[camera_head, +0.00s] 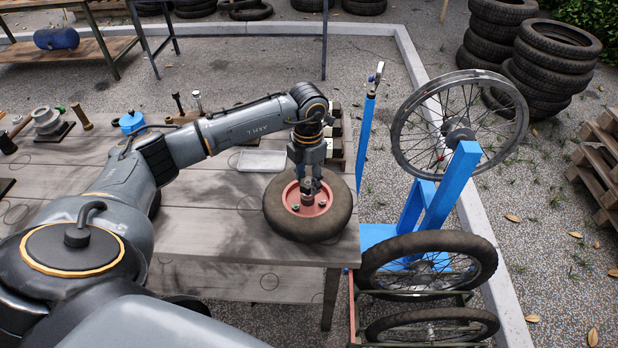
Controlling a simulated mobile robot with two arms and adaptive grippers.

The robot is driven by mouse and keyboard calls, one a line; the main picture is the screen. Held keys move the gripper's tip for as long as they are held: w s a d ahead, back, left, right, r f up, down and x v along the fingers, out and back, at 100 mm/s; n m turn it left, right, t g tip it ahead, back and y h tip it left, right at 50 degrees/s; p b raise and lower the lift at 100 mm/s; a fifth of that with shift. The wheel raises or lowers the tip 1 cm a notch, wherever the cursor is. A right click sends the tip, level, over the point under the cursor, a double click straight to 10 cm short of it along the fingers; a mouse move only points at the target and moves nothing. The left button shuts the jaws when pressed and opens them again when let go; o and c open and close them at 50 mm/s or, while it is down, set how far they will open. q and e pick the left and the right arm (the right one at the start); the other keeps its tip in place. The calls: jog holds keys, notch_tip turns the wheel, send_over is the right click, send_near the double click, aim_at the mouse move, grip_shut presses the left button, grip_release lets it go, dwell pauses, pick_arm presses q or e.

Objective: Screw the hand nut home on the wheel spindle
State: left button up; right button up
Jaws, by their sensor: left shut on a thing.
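A wheel (340,219) with a dark tyre and a red hub plate lies flat on the right end of the wooden table. My left gripper (308,190) points down over the middle of this wheel, with its fingers shut on a small dark piece, the hand nut (307,199), at the wheel's centre. The spindle is hidden under the gripper and the nut, so I cannot tell how far down the nut sits. My right gripper is not in view.
The wooden table (200,228) holds a clear tray (261,160) behind the wheel and several small parts at the far left. A blue stand (451,190) with a spoked wheel (402,128) rises right of the table. Spare wheels (386,262) stand below it.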

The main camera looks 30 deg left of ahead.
pick_arm(q)
jog(key=shift+w+a+r, duration=0.2)
jog(key=shift+a+r, duration=0.1)
jog(key=shift+r, duration=0.15)
jog(key=shift+c, duration=1.3)
jog(key=shift+d+r+m+b, duration=0.1)
jog(key=shift+m+b, duration=0.4)
jog(key=shift+m, duration=0.2)
dwell(0.5)
